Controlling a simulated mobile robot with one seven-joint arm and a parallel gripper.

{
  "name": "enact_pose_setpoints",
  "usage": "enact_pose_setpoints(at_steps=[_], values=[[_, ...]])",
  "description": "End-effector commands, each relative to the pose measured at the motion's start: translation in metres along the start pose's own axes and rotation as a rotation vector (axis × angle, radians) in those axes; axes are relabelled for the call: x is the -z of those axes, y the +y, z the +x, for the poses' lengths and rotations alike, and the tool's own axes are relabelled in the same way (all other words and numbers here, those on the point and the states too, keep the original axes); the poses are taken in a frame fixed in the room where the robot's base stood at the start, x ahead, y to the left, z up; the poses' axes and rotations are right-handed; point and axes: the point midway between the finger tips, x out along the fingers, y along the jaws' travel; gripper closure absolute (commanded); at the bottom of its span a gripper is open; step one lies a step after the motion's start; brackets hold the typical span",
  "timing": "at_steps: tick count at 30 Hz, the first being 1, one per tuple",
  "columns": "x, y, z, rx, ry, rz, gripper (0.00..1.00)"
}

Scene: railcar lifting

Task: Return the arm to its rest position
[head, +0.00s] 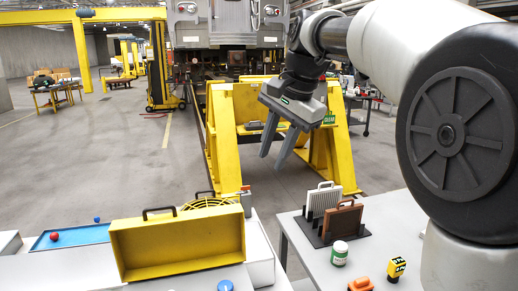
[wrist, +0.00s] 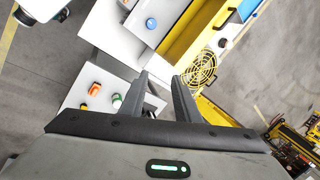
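My gripper (head: 281,135) hangs in the air in the head view, in front of the yellow lifting stand and above the gap between the two tables. Its two grey fingers point down and are spread apart with nothing between them. In the wrist view the gripper (wrist: 164,82) also shows an empty gap between its fingers. My arm reaches in from the right of the head view, bent at the elbow.
A yellow toolbox (head: 180,243) and blue tray (head: 75,237) sit at left. The right table (head: 385,210) holds a rack with brown (head: 342,221) and white panels, a jar (head: 339,254), and yellow (head: 396,268) and orange items. A yellow stand (head: 225,140) stands behind; floor is open at left.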

Motion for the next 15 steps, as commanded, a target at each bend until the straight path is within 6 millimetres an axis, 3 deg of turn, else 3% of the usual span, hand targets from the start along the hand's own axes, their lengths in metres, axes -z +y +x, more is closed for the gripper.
enact_pose_setpoints(at_steps=[1, 3, 7, 12, 15], values=[[-0.010, 0.026, -0.011, -0.001, 0.034, -0.061, 0.71], [-0.023, 0.060, -0.018, -0.009, 0.078, -0.159, 0.71], [-0.049, 0.127, -0.019, -0.037, 0.156, -0.343, 0.71], [-0.085, 0.211, 0.000, -0.090, 0.237, -0.577, 0.71], [-0.101, 0.246, 0.015, -0.118, 0.267, -0.683, 0.71]])
